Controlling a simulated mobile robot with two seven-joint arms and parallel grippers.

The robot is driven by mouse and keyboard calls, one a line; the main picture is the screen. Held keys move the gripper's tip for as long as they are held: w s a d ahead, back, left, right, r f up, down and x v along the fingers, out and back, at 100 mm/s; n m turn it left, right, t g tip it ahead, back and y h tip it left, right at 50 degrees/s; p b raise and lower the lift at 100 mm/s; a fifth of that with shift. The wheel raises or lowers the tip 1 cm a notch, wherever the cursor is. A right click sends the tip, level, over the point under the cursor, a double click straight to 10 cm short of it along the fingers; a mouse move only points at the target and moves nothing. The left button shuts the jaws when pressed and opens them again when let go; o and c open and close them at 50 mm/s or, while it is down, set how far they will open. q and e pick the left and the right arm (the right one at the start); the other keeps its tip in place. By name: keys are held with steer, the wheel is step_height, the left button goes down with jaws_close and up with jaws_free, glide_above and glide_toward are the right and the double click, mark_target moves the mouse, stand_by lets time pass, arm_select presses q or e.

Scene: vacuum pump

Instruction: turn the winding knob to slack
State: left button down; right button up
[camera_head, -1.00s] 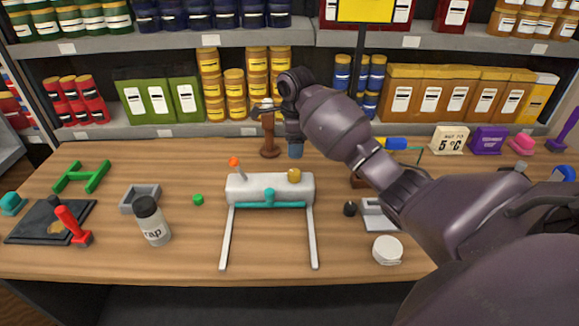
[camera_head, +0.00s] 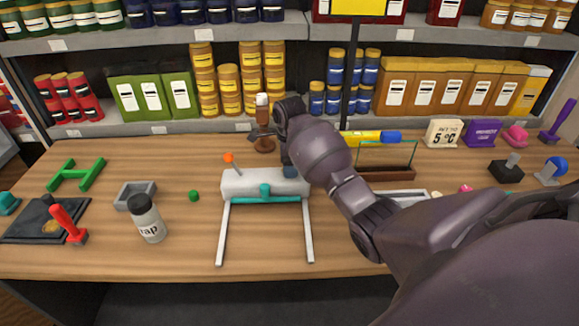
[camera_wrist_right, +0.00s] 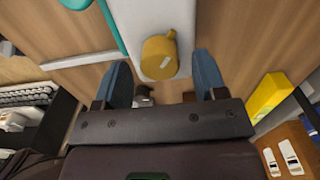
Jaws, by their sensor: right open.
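A white device (camera_head: 240,186) with two long legs stands mid-table. It has a teal bar with a teal knob (camera_head: 265,191) on its front and an orange-tipped lever (camera_head: 229,158) at its left end. A gold knob (camera_wrist_right: 159,57) with a small pale mark sits on the device's top, likely the winding knob. In the head view it is hidden behind my right gripper (camera_head: 290,172). In the wrist view my right gripper (camera_wrist_right: 162,82) is open, its blue fingers at either side of the gold knob and apart from it. My left gripper is not in view.
A brown stand (camera_head: 264,128) is close behind the device. A glass-fronted brown holder (camera_head: 390,172) and a yellow-and-blue item (camera_head: 370,137) lie to the right. The front of the table is clear.

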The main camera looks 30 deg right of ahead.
steer(key=shift+f, duration=0.7)
steer(key=shift+c, duration=0.2)
steer(key=c, duration=0.9)
steer(key=shift+n, duration=0.3)
